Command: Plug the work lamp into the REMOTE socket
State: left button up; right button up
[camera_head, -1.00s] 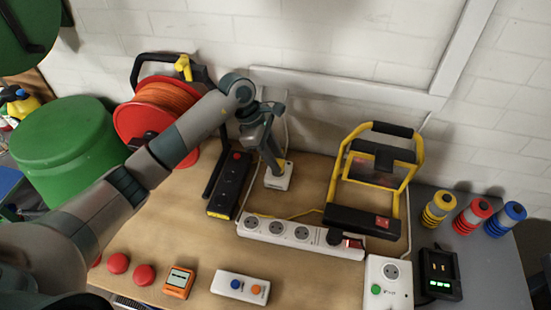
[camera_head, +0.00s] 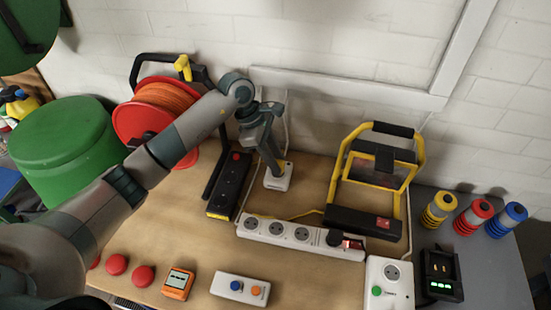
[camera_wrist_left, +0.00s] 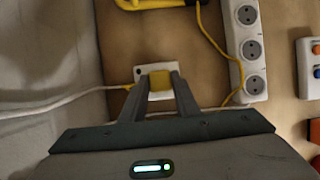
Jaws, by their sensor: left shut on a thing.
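The work lamp (camera_head: 377,180), with a yellow frame and black base, stands at the back right of the bench. Its yellow cable (camera_wrist_left: 212,40) runs past the power strip towards my left gripper. My left gripper (camera_head: 277,165) is shut on the yellow plug (camera_wrist_left: 159,81), pointing down at a small white socket box (camera_head: 278,182). The plug is over or in the box's face; its pins are hidden, so I cannot tell how deep it sits. The box also shows in the wrist view (camera_wrist_left: 140,72). I cannot read any REMOTE label. My right gripper is out of view.
A white power strip (camera_head: 270,229) lies in front of the box, a black strip (camera_head: 229,187) to its left. A white remote (camera_head: 240,288) with blue and orange buttons lies in front. A single-socket box (camera_head: 388,285) is at right, the orange cable reel (camera_head: 158,108) at left.

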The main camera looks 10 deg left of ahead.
pick_arm(q)
jog(key=shift+b, duration=0.7)
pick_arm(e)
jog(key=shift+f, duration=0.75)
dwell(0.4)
pick_arm(q)
jog(key=shift+f+b, duration=0.6)
jog(key=shift+b, duration=0.05)
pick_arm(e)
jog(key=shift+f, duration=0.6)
pick_arm(q)
jog(key=o, duration=1)
jog(key=shift+o, duration=0.2)
jog(key=shift+r, duration=0.15)
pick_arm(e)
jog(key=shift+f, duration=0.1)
pick_arm(q)
jog(key=b+v, duration=0.5)
jog(key=v, duration=1.2)
jog(key=shift+s, duration=0.15)
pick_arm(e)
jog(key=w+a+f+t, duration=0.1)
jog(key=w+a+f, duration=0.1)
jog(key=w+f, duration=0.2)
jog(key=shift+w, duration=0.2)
